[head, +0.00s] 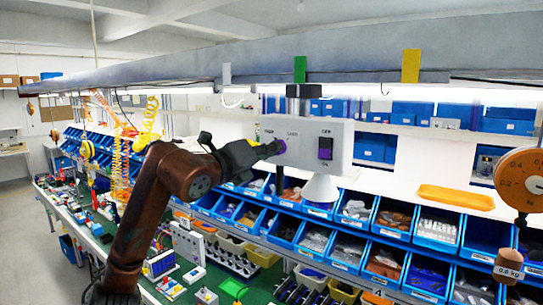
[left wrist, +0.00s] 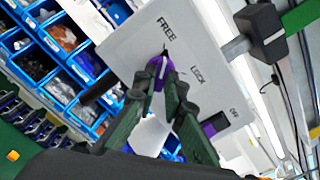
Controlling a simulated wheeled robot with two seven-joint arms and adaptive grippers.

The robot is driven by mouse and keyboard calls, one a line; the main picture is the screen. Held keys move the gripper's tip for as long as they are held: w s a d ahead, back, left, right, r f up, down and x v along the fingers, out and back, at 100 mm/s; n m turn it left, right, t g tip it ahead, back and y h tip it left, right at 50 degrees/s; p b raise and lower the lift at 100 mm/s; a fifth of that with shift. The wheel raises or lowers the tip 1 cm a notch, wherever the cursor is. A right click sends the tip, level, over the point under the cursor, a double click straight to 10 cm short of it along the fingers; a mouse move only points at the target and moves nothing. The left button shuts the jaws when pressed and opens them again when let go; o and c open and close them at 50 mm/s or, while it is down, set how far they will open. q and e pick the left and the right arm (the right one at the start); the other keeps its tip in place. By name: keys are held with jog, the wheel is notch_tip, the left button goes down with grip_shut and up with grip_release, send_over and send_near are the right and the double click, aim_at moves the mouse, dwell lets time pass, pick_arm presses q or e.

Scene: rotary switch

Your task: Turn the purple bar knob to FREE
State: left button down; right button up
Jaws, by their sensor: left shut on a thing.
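The purple bar knob (left wrist: 160,78) is on a light grey panel (left wrist: 130,42), which carries the words FREE, LOCK and OFF. In the left wrist view the knob sits between my left gripper's fingertips (left wrist: 165,76), which are shut on it. Its upper end lies toward the word FREE, but the fingers partly hide it, so I cannot tell its exact setting. In the head view my left gripper (head: 268,150) reaches the panel's left part (head: 308,132) and the knob (head: 281,146) shows just past its tip. My right gripper is not in view.
A second purple switch (head: 325,148) sits by OFF on the same panel; it also shows in the left wrist view (left wrist: 214,124). A white cone (head: 320,189) hangs below the panel. Rows of blue bins (head: 437,229) stand behind and below. A grey beam (head: 200,70) runs overhead.

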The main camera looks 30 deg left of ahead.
pick_arm(q)
jog(key=shift+n, duration=0.6)
jog(key=c, duration=2)
grip_release()
jog(key=shift+s, duration=0.1)
jog(key=s, duration=0.8)
jog(key=s+a, duration=0.1)
jog(key=s, duration=0.2)
jog(key=shift+s, duration=0.4)
